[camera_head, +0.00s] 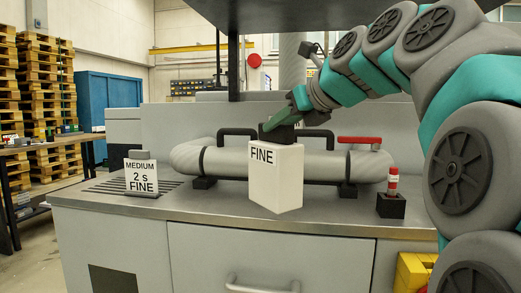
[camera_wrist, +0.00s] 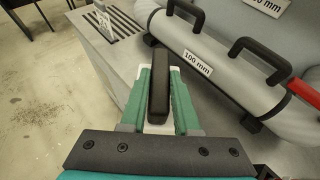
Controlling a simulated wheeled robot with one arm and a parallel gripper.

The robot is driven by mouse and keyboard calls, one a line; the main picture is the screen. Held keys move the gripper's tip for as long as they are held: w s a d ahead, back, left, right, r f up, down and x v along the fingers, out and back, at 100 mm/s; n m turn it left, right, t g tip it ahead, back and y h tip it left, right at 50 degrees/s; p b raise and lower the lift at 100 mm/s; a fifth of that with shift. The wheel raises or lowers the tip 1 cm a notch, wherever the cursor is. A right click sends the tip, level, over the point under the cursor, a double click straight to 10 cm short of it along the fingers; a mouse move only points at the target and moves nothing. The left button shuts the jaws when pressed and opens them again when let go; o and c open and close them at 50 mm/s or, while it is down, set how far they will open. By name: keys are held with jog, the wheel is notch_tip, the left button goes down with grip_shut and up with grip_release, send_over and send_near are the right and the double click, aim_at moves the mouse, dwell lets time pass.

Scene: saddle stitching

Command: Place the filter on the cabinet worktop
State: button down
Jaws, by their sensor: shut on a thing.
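The filter (camera_head: 276,180) is a white box marked FINE with a black handle on top. My gripper (camera_head: 281,128) is shut on that handle, and the box hangs upright below it. In the head view the filter is in front of the horizontal pipe, and its bottom shows over the front part of the cabinet worktop (camera_head: 335,212); I cannot tell whether it touches. In the wrist view the green fingers of my gripper (camera_wrist: 160,92) lie on both sides of the black filter handle (camera_wrist: 158,70), with little of the white body showing.
A thick grey pipe (camera_head: 225,164) with black handles and a red lever (camera_head: 360,140) lies along the worktop. A sign reading MEDIUM 2 s FINE (camera_head: 140,177) stands by a slotted grille at left. A small red-topped item (camera_head: 393,183) stands in a black block at right.

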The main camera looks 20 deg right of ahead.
jog(key=w+d+f+b, duration=0.1)
jog(key=w+d+f, duration=0.3)
jog(key=w, duration=0.6)
jog(key=shift+d+f, duration=0.2)
jog(key=shift+d, duration=0.6)
jog(key=c, duration=0.6)
grip_release()
jog(key=shift+f, duration=0.15)
jog(key=shift+c, duration=0.2)
jog(key=v, duration=1.2)
jog(key=shift+p, duration=0.45)
